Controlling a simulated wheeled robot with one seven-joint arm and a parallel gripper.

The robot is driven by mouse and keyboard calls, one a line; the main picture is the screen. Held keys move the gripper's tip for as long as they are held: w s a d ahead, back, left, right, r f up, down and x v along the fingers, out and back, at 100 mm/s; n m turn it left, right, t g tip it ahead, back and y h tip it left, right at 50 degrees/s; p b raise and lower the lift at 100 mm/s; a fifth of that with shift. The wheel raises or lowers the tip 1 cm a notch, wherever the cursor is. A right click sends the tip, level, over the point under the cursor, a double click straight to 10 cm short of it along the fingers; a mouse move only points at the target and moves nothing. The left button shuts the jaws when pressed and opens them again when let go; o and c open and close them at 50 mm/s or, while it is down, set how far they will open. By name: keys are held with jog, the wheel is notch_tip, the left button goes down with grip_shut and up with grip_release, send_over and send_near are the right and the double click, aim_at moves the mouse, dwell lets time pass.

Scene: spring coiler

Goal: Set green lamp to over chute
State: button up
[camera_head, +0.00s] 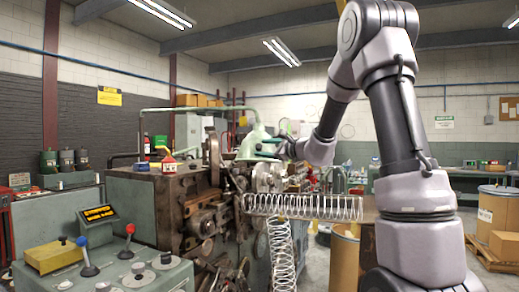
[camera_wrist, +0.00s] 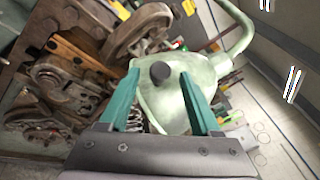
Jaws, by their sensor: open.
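The green lamp (camera_head: 255,136) is a pale green shade on a bent green pipe arm, above the coiling machine. In the wrist view the lamp shade (camera_wrist: 163,112) fills the middle, with a dark round knob (camera_wrist: 160,72) on it. My gripper (camera_wrist: 159,76) is open, its two teal fingers either side of the knob, with gaps visible; I cannot tell whether they touch the shade. In the head view my gripper (camera_head: 272,149) is at the lamp's right side. A coil spring (camera_head: 305,206) runs horizontally from the machine. Another spring (camera_head: 282,252) slopes down below it. I cannot clearly make out the chute.
A control panel (camera_head: 110,272) with red and blue levers is at the front left. A cardboard drum (camera_head: 345,255) stands right of the springs.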

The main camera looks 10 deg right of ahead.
jog(key=shift+x, duration=1.35)
grip_shut()
dwell(0.4)
